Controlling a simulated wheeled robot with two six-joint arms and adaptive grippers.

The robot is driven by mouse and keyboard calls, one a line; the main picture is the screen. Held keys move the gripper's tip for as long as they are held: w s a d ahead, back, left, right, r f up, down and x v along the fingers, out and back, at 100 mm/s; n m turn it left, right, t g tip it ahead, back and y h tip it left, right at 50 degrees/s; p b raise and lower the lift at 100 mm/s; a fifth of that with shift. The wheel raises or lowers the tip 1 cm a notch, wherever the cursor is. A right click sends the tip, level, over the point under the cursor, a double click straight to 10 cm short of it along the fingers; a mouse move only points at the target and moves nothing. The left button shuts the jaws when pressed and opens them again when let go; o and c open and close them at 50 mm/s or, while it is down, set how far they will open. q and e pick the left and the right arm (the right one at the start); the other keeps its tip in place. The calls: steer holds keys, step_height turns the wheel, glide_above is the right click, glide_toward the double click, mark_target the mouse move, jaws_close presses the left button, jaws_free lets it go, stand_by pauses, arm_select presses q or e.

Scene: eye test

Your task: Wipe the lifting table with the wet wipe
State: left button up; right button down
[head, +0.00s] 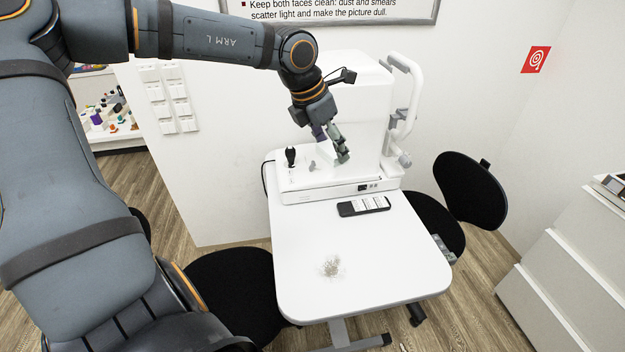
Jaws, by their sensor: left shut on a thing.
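The lifting table (390,258) has a white top with rounded corners, seen in the head view. A greyish-brown patch of dirt (331,266) lies on its front half. My left gripper (343,156) points down in front of the white instrument, above the back of the table and clear of the dirt patch. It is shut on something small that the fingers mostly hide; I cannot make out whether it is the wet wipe. No wet wipe shows clearly elsewhere. My right gripper is not in view.
A white instrument (330,190) with a black joystick (291,156) stands at the table's back. A black case with white parts (363,206) lies before it. Black stools stand left (232,285) and right (432,218). A white cabinet (570,265) is at right. The table's front is mostly clear.

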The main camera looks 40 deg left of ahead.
mark_target(327, 159)
arm_select(q)
steer(key=f+b, duration=0.2)
steer(key=f, duration=0.1)
steer(key=f+b, duration=0.1)
steer(key=b, duration=0.1)
steer(key=shift+w+a+f, duration=0.1)
steer(key=shift+a+f, duration=0.25)
steer(key=shift+a, duration=0.05)
step_height(327, 159, down, 22)
steer(key=s+d+m+h+b, duration=0.1)
steer(key=m+b, duration=0.3)
steer(key=b, duration=1.2)
steer(key=shift+s+f+g, duration=0.15)
steer(key=shift+s+g, duration=0.15)
steer(key=shift+s, duration=0.4)
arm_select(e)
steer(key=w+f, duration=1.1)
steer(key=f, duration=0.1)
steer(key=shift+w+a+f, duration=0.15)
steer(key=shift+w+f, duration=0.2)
